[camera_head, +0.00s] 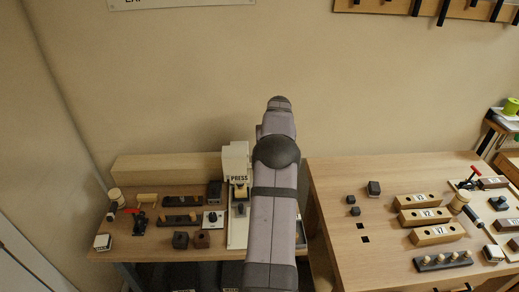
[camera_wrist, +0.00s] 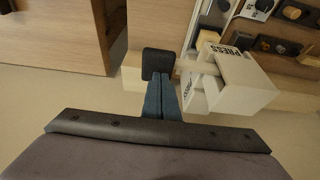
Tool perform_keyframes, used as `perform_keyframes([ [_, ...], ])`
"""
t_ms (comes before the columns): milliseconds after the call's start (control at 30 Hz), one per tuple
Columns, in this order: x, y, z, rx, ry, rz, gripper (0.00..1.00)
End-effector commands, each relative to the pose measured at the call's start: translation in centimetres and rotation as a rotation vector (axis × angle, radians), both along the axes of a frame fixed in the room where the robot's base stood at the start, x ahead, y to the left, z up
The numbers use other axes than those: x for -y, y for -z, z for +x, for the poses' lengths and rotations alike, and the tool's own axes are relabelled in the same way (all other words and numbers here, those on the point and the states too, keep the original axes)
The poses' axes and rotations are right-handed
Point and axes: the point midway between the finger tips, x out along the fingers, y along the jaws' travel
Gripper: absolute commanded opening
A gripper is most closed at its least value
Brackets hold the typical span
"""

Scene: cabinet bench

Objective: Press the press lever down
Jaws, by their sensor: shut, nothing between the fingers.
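The press is a white block with a "PRESS" label, on the left bench (camera_head: 236,160); it also shows right of centre in the wrist view (camera_wrist: 245,82). In the wrist view a light bar runs left from the press to a dark square knob (camera_wrist: 158,62), which looks like the press lever's handle. My gripper (camera_wrist: 163,84) is shut and empty, its blue fingers pointing at the knob. The fingertips overlap the knob's lower edge in the picture; I cannot tell whether they touch. In the head view my arm hides the gripper and the lever.
The left bench (camera_head: 110,243) holds dark blocks, peg racks and a small red-handled clamp left of the press. A long wooden block (camera_head: 165,167) lies behind them. The right bench (camera_head: 335,190) carries wooden blocks and small dark cubes. A gap separates the benches.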

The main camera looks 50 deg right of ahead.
Motion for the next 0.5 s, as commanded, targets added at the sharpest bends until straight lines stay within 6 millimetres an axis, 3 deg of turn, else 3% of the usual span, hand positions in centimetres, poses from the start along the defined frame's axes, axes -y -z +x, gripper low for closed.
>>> perform_keyframes([
  [33, -0.4, 0.8, -0.4, -0.016, -0.001, 0.018, 0.00],
  [167, -0.5, -0.2, -0.3, -0.016, -0.001, 0.019, 0.00],
  [500, -0.8, -4.4, 0.4, -0.009, 0.000, 0.011, 0.00],
])
